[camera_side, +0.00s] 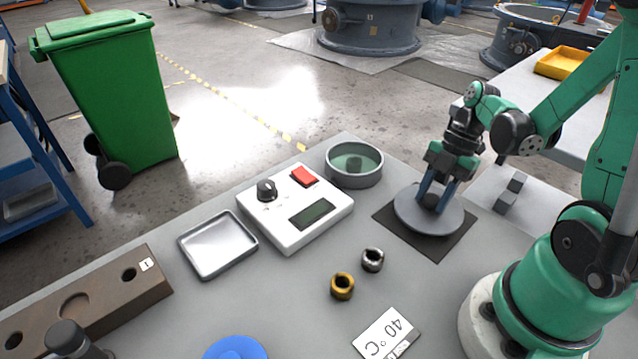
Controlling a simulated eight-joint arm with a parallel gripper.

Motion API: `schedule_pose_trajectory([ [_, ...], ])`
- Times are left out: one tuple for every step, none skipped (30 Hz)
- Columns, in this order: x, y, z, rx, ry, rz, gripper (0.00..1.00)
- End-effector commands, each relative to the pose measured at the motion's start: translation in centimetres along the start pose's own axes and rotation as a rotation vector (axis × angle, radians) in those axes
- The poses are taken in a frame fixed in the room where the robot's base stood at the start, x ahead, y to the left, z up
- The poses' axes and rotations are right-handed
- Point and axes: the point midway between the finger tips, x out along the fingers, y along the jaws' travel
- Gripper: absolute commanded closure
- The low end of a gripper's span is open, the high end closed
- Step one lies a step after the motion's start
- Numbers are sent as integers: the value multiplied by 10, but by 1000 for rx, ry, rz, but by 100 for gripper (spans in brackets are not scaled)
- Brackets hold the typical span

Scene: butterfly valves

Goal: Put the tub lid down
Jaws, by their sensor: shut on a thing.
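The tub lid (411,220) is a round grey disc with a dark knob in its middle. It is at or just above a dark square mat (449,245) on the right of the table; I cannot tell whether it touches. My gripper (431,203) points down and is shut on the lid's knob, which its blue fingers partly hide. The open round grey tub (355,179) stands to the left of the lid, with greenish contents and a dark piece inside.
A white control box (330,213) with a knob and red switch stands beside the tub. A metal tray (218,244), brass ring (342,287), steel ring (372,260), blue disc (236,349) and "40 °C" card (388,334) lie nearer. A brown holed block (85,300) lies left.

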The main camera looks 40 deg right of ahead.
Motion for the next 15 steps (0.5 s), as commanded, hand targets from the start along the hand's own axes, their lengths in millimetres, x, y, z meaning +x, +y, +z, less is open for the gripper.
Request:
schedule_pose_trajectory([
  [5, 0, 2, 0, 0, 0, 100],
  [8, 0, 4, 0, 0, 0, 100],
  [11, 0, 5, 0, 0, 0, 100],
  [13, 0, 5, 0, 0, 0, 100],
  [14, 0, 6, 0, 0, 0, 100],
  [16, 0, 6, 0, 0, 0, 100],
  [16, 0, 6, 0, 0, 0, 100],
  [16, 0, 6, 0, 0, 0, 100],
  [16, -1, 6, 0, 0, 0, 100],
  [16, -1, 6, 0, 0, 0, 100],
  [16, -1, 6, 0, 0, 0, 100],
  [16, 0, 6, 0, 0, 0, 100],
  [16, 0, 6, 0, 0, 0, 100],
  [16, 0, 6, 0, 0, 0, 100],
  [17, 0, 6, 0, 0, 0, 100],
])
